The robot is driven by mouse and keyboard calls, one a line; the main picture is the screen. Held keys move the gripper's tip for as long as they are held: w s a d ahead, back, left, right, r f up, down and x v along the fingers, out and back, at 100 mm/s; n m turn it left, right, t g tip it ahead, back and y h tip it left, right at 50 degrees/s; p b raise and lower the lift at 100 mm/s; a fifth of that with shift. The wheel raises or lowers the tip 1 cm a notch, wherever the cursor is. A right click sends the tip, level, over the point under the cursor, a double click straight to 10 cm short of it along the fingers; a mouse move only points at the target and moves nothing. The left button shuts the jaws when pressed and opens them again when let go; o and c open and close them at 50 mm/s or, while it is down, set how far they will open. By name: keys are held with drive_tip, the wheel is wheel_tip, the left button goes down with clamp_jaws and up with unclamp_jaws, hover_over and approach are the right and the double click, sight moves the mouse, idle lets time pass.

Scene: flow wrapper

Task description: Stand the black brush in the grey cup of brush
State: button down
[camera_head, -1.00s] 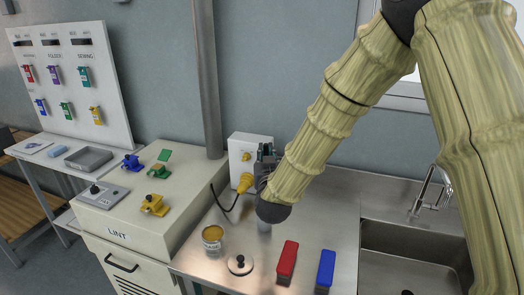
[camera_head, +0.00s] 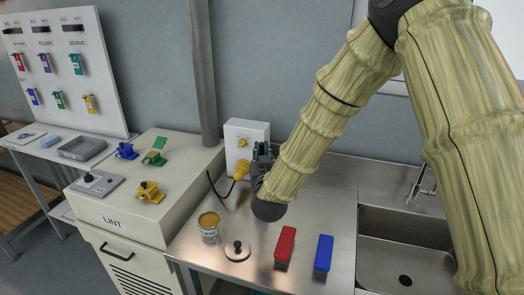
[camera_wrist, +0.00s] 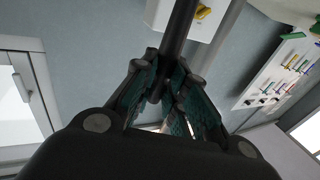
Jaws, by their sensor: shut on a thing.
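My gripper (camera_head: 262,152) is in the back middle of the counter in the head view, beside a white wall box. Its fingers also show in the wrist view (camera_wrist: 172,88), shut on a dark rod that I take to be the black brush (camera_wrist: 180,30). The rod runs up out of the wrist picture, so its far end is not seen. In the head view the brush cannot be made out against the dark fingers. No grey cup is clearly visible now; my arm hides part of the counter.
On the counter stand an open can with yellowish contents (camera_head: 209,232), a round lid with a black knob (camera_head: 238,251), a red block (camera_head: 285,247) and a blue block (camera_head: 324,254). A yellow plug with cable (camera_head: 241,170) is beside my gripper. A sink (camera_head: 404,250) lies right.

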drive_tip(key=shift+f+b, duration=2.4)
drive_tip(key=shift+f, duration=1.15)
drive_tip(key=c, duration=1.4)
unclamp_jaws()
drive_tip(key=shift+o, duration=0.2)
drive_tip(key=s+d, duration=0.1)
drive_tip(key=s, duration=1.1)
drive_tip(key=shift+f, duration=0.2)
